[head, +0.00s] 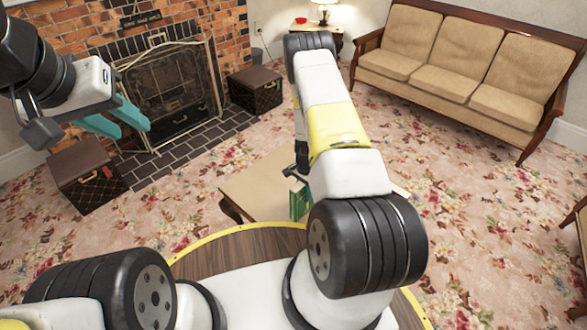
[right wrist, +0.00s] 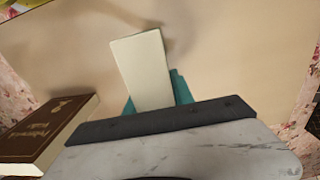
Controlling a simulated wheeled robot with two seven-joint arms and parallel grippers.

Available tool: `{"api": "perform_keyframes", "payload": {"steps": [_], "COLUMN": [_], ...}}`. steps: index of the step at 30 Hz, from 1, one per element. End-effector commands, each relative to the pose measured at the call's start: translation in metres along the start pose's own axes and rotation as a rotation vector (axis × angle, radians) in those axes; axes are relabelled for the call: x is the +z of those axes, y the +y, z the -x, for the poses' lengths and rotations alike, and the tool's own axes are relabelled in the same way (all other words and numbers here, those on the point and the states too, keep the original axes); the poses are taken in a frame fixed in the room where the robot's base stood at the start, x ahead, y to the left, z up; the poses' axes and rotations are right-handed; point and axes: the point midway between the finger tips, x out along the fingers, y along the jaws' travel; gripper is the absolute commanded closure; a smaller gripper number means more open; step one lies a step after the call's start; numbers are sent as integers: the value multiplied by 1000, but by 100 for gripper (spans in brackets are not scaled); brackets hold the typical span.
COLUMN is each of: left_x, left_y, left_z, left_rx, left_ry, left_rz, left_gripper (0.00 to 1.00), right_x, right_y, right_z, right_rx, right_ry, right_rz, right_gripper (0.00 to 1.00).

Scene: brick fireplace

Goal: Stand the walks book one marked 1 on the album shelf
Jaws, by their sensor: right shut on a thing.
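My right gripper (right wrist: 152,92) is shut on a book (right wrist: 143,70), whose pale page edge shows between the teal fingers in the right wrist view. In the head view a green cover (head: 298,200) shows below my right arm, over the low table; most of that gripper is hidden by the arm. I cannot read a number on the held book. My left gripper (head: 124,119) is open and empty, raised in front of the fireplace. I cannot make out an album shelf in either view.
A brown book (right wrist: 45,132) with gold lettering lies left of the right gripper. The low table (head: 245,185) is otherwise largely bare where visible. Two brown boxes (head: 255,90) (head: 87,177) flank the fireplace (head: 165,85). A sofa (head: 470,70) stands at the back right; flowered carpet lies between.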

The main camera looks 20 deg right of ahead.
Motion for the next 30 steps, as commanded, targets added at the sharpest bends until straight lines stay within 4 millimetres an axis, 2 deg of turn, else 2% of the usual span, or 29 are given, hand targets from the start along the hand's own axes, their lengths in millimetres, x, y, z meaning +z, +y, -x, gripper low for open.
{"api": "perform_keyframes", "payload": {"steps": [2,3,6,15,19,23,30], "left_x": [0,0,0,0,0,0,0], "left_y": [0,0,0,0,0,0,0], "left_z": [0,0,0,0,0,0,0], "left_rx": [0,0,0,0,0,0,0], "left_ry": [0,0,0,0,0,0,0], "left_rz": [0,0,0,0,0,0,0], "left_gripper": [64,64,64,64,64,64,64], "right_x": [0,0,0,0,0,-1,0], "right_y": [0,0,0,0,-1,-1,-1], "right_z": [-2,-3,-2,-2,8,30,82], "right_rx": [0,1,0,0,-1,-3,-2], "right_ry": [0,0,0,0,1,3,2], "right_rz": [0,0,0,0,0,1,1], "right_gripper": [100,67,49,49,49,49,49]}}
